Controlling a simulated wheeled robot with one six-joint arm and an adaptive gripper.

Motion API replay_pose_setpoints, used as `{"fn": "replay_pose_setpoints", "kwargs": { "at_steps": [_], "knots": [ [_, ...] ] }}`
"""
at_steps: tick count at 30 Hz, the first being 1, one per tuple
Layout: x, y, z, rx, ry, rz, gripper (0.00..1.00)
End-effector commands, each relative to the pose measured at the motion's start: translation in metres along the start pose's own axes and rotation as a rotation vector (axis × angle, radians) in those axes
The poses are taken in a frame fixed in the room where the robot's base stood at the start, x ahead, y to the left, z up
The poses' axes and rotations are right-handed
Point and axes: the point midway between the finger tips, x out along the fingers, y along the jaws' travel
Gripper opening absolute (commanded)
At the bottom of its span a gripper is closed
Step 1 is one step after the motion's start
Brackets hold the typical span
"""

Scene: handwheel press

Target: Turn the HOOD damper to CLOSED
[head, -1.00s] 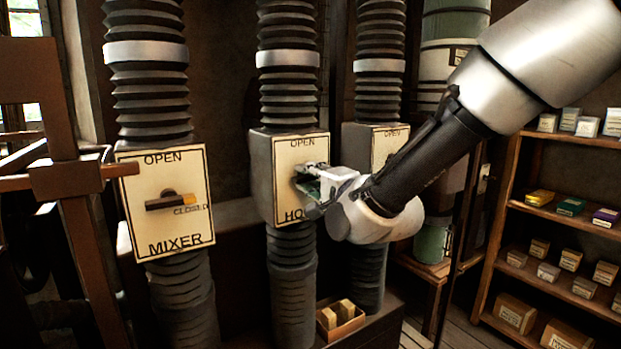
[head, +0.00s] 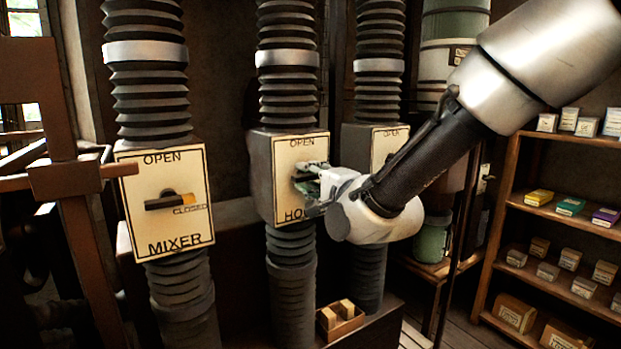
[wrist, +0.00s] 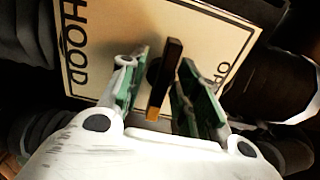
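The HOOD damper box (head: 287,205) has a cream plate marked OPEN at the top and HOOD at the bottom. Its handle (wrist: 168,75) is a dark bar with an orange tip. Judged against the plate lettering in the wrist view, it lies level, tip toward the plate's right side. My gripper (wrist: 165,90) is at the plate, also seen in the head view (head: 308,187). Its green-padded fingers stand on either side of the handle, with a visible gap at each side. The plate's CLOSED mark is hidden behind my gripper.
The MIXER damper (head: 165,205) at left has its handle pointing right at CLOSED. A third damper box (head: 362,150) stands close behind my wrist. A wooden frame (head: 65,175) is at far left, shelves (head: 500,220) at right, and a small box (head: 340,322) below.

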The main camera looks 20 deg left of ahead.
Motion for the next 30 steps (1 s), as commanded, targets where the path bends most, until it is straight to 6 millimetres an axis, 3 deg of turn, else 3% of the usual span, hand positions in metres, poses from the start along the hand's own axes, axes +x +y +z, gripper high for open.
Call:
{"fn": "replay_pose_setpoints", "kwargs": {
  "at_steps": [7,15,21,30],
  "knots": [
    [-0.016,-0.001,0.000,0.000,-0.001,-0.001,0.32],
    [-0.076,-0.001,0.000,-0.001,-0.001,-0.001,0.32],
    [-0.109,0.000,0.000,0.000,-0.001,0.000,0.32],
    [-0.120,0.000,0.000,0.000,0.000,0.000,0.32]
  ]
}}
